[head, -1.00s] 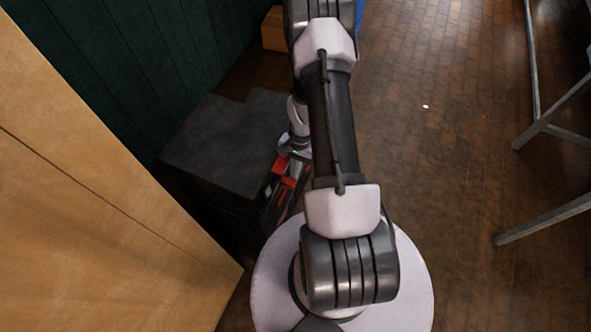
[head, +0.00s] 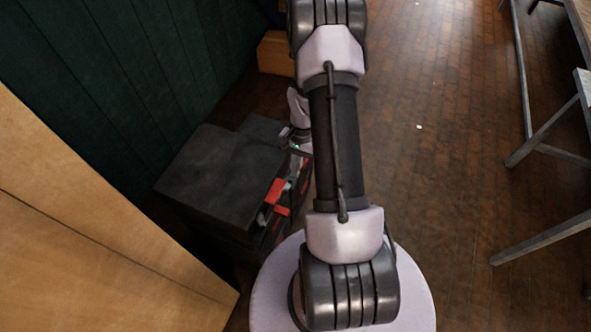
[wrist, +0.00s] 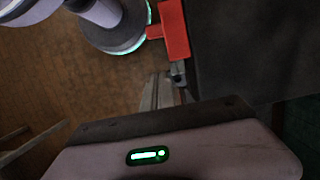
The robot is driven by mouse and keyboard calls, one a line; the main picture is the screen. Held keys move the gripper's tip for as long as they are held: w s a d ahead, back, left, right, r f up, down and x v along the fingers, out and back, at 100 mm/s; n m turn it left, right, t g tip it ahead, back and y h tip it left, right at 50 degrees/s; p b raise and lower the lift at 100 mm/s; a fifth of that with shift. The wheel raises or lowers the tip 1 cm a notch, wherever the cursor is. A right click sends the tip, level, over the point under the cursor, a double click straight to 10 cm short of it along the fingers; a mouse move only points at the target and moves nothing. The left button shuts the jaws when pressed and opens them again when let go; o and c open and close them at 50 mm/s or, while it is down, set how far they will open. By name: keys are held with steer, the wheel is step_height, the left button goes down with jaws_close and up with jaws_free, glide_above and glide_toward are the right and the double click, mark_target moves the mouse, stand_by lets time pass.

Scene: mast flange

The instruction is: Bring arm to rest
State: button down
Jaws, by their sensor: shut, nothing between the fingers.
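My arm reaches up the middle of the head view and bends back down behind its dark link. My gripper (wrist: 167,82) shows in the wrist view as two thin grey fingers, shut and empty. The fingers point toward a red latch-like piece (wrist: 175,30) on the side of a dark box. In the head view the gripper is partly hidden by my arm, low beside the dark box (head: 215,165). I cannot tell whether the fingers touch the box. My round pale base also shows in the wrist view, close to the red piece.
A light wooden panel (head: 90,230) stands at the left, and a dark green wall (head: 110,80) behind the box. A small wooden block (head: 275,52) lies farther back. Metal-legged frames (head: 545,120) stand at the right.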

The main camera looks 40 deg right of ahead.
steer(key=w+a+r+n+t, duration=0.1)
steer(key=w+a+r, duration=0.15)
steer(key=r, duration=0.45)
steer(key=w+a+r+n+t+h, duration=0.1)
steer(key=a+r, duration=0.3)
steer(key=r, duration=0.2)
steer(key=w+a+r+n, duration=0.1)
steer(key=a+r, duration=0.2)
steer(key=r, duration=0.4)
steer(key=s+a+r+n+t+b, duration=0.1)
steer(key=s+a+r+n+t, duration=0.3)
steer(key=s+a+r, duration=0.9)
steer(key=a+r+n, duration=0.1)
steer(key=a+n, duration=0.1)
steer(key=a, duration=0.1)
steer(key=shift+s+a+r+t+b, duration=0.3)
steer(key=shift+r+t, duration=0.05)
steer(key=shift+t, duration=0.05)
